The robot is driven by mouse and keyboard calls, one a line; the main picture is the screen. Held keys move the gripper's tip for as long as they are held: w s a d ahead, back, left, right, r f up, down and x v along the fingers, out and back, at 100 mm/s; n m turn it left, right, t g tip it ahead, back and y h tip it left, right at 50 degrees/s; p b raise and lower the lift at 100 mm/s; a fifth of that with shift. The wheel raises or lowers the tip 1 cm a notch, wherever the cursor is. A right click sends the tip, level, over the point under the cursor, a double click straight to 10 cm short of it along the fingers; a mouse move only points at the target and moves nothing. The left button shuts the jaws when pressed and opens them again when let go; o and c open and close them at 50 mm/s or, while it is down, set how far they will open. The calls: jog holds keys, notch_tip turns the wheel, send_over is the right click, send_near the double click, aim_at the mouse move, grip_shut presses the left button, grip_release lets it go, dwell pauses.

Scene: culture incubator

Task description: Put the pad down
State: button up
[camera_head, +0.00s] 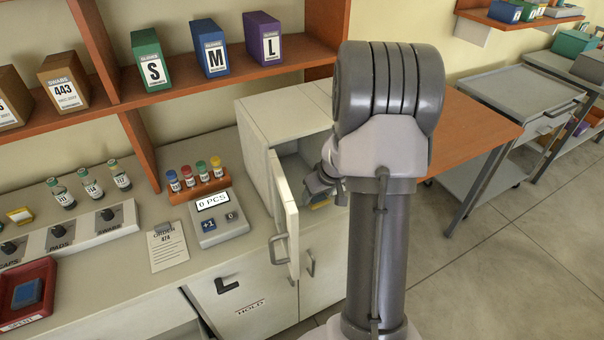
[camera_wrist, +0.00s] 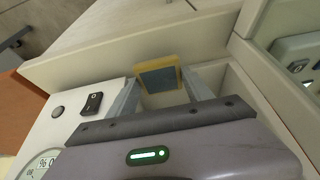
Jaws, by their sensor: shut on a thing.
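My gripper (camera_head: 322,188) is at the open front of the white cabinet (camera_head: 284,108), just right of its open door (camera_head: 286,215). In the wrist view my gripper (camera_wrist: 162,90) has its two grey fingers on either side of a pad (camera_wrist: 160,79) with a yellow rim and a dark blue-grey face. The pad is held at the fingertips. A bit of yellow (camera_head: 321,205) shows below the gripper in the head view; most of the pad is hidden there. I cannot tell whether the pad touches a surface.
A keypad reading "0 PCS" (camera_head: 214,214), a rack of capped vials (camera_head: 200,180) and an order sheet (camera_head: 167,246) lie left of the door. A red tray (camera_head: 50,272) holds a blue item.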

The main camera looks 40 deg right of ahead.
aim_at(303, 187)
jog(key=w, duration=0.2)
jog(key=w+d, duration=0.1)
jog(key=shift+w, duration=0.35)
jog(key=w, duration=0.2)
jog(key=w+p, duration=0.1)
jog(key=shift+d, duration=0.25)
jog(key=shift+b+x, duration=0.45)
jog(key=shift+x, duration=0.3)
jog(key=shift+f, duration=0.1)
jog(key=shift+f, duration=0.2)
jog(key=o, duration=1.2)
jog(key=shift+r, duration=0.1)
jog(key=shift+s, duration=0.1)
jog(key=p+v, duration=0.2)
jog(key=v, duration=0.5)
jog(key=shift+s+r, duration=0.15)
jog(key=shift+r, duration=0.2)
